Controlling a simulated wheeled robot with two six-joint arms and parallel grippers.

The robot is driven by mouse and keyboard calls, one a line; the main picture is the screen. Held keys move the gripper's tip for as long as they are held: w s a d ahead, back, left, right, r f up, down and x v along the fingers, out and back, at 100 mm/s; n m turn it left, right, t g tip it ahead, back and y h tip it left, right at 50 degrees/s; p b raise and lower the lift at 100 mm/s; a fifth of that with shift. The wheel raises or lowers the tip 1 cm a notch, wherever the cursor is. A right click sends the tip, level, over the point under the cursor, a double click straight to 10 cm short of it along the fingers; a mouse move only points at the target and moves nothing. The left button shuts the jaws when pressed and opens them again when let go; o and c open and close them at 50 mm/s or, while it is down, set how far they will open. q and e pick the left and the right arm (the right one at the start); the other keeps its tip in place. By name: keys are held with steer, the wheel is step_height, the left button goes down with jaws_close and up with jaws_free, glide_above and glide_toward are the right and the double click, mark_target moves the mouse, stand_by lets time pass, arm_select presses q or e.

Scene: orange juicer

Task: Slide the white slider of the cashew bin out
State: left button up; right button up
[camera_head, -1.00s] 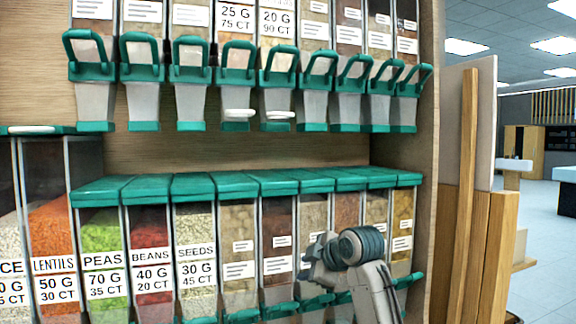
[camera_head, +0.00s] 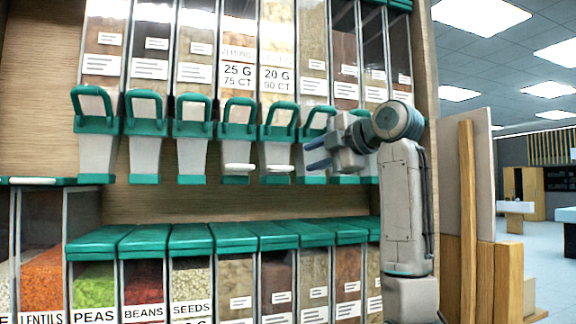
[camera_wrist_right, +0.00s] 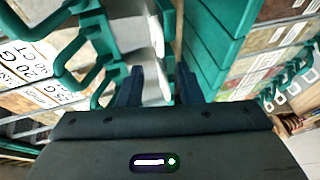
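Two white sliders stick out under neighbouring dispensers in the upper row. One (camera_head: 277,169) is under the bin marked 20 G, 90 CT (camera_head: 277,78); the other (camera_head: 238,168) is under the bin marked 25 G, 75 CT (camera_head: 238,72). The names above these numbers are too unclear to read, so I cannot tell which is cashew. My right gripper (camera_head: 318,156) is just right of the 20 G slider, with its fingers apart, pointing left, and empty. In the right wrist view, a white slider (camera_wrist_right: 157,38) shows ahead of the open fingers (camera_wrist_right: 160,88). My left gripper is out of view.
Green handles (camera_head: 238,117) hang in a row above the sliders. Green lids (camera_head: 190,240) of the lower bins stand below, with a narrow gap between the rows. A wooden side panel (camera_head: 467,200) is at the right.

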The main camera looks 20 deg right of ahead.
mark_target(285, 168)
steer(key=p+x, duration=0.3)
steer(key=x, duration=0.5)
steer(key=shift+w+a+p, duration=0.25)
steer(key=shift+w+p, duration=0.05)
steer(key=shift+p, duration=0.05)
steer(key=shift+w+f, duration=0.3)
steer(key=shift+c, duration=0.4)
